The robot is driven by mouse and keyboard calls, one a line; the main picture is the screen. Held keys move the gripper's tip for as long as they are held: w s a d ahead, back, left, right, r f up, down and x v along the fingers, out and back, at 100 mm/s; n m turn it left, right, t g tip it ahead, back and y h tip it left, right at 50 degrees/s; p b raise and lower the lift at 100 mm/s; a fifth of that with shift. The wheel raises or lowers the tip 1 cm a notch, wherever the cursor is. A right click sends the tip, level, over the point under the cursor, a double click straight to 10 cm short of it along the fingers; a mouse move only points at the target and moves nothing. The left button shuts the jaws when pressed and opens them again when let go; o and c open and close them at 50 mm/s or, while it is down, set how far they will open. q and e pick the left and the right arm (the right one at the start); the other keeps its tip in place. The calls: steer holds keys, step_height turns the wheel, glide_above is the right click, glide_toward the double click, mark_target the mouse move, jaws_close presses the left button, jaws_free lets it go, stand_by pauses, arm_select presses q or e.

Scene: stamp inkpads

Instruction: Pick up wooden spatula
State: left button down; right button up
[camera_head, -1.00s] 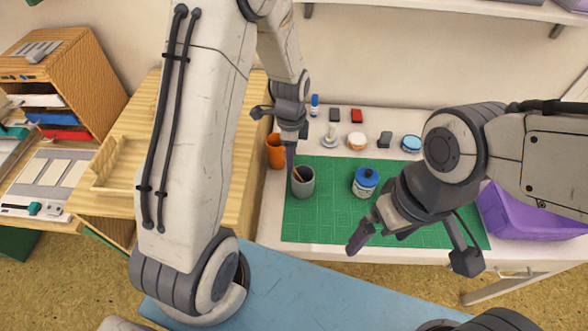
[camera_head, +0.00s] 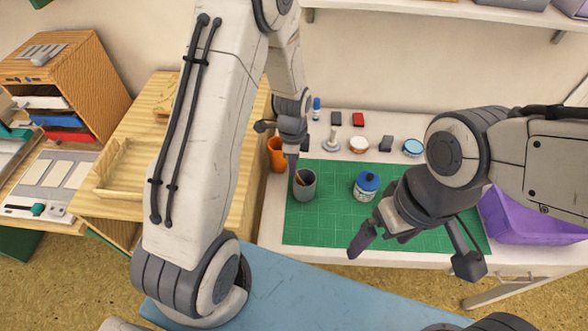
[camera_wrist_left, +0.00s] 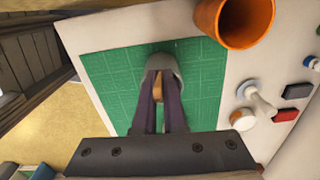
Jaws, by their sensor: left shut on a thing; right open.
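The wooden spatula (camera_wrist_left: 158,88) is a tan strip between my left fingers in the left wrist view. Its lower part is hidden in a grey cup (camera_head: 305,187) on the green mat; a bit of the spatula (camera_head: 299,177) shows at the cup's mouth in the head view. My left gripper (camera_head: 292,168) points down at the cup and is shut on the spatula. The cup's rim also shows in the left wrist view (camera_wrist_left: 163,62). My right gripper (camera_head: 372,238) is open and empty, over the mat's front part.
An orange cup (camera_head: 277,155) stands just left of the grey cup. Stamps and pads (camera_head: 358,145) line the back. A purple bin (camera_head: 525,220) is at the right.

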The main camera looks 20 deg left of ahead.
arm_select(q)
step_height(320, 180, up, 18)
steer(key=b, duration=0.1)
stand_by(0.4)
